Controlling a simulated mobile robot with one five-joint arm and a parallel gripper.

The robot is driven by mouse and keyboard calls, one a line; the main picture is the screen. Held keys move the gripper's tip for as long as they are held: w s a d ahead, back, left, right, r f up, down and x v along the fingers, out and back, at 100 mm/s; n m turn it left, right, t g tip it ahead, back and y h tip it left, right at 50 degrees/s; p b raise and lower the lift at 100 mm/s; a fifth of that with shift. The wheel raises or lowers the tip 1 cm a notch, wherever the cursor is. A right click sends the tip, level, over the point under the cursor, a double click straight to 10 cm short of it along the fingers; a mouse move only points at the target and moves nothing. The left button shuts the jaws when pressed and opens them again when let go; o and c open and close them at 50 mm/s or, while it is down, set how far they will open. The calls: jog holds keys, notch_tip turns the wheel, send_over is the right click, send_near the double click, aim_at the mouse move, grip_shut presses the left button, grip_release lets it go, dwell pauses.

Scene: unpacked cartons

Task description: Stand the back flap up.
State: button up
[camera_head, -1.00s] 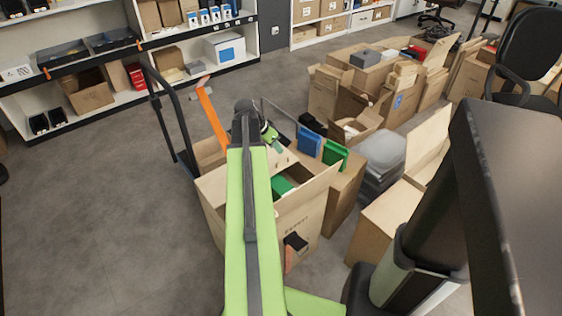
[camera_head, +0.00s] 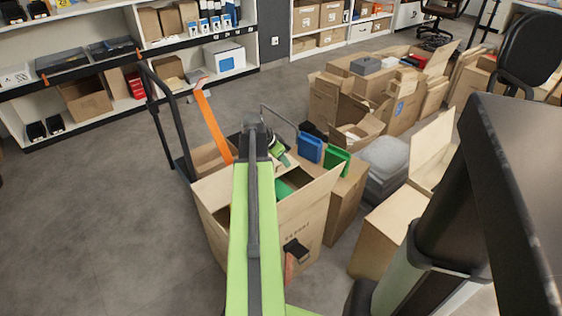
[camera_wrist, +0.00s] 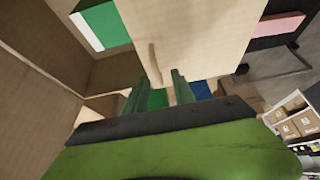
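An open carton (camera_head: 300,222) stands in front of me, partly hidden by my green arm. Its right-hand flap (camera_head: 312,190) slants up and outward. A pale back flap (camera_head: 290,160) shows at the far side, beside my gripper (camera_head: 278,150). In the wrist view, a broad tan flap (camera_wrist: 195,30) fills the upper middle, in front of my gripper (camera_wrist: 160,88). The two green fingers are apart, with a gap between them. The flap's lower edge lies close to the fingertips; I cannot tell whether they touch. A green item (camera_head: 284,188) lies inside the carton.
Blue (camera_head: 311,148) and green (camera_head: 337,161) binders stand just behind the carton to the right. A black trolley handle (camera_head: 165,110) and an orange strip (camera_head: 211,125) are to the left. More cartons (camera_head: 385,235) crowd the right. The floor at left is clear.

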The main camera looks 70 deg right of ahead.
jog(key=shift+f+b, duration=0.8)
jog(key=shift+b, duration=0.1)
jog(key=shift+c, duration=0.4)
jog(key=shift+r, duration=0.15)
grip_shut()
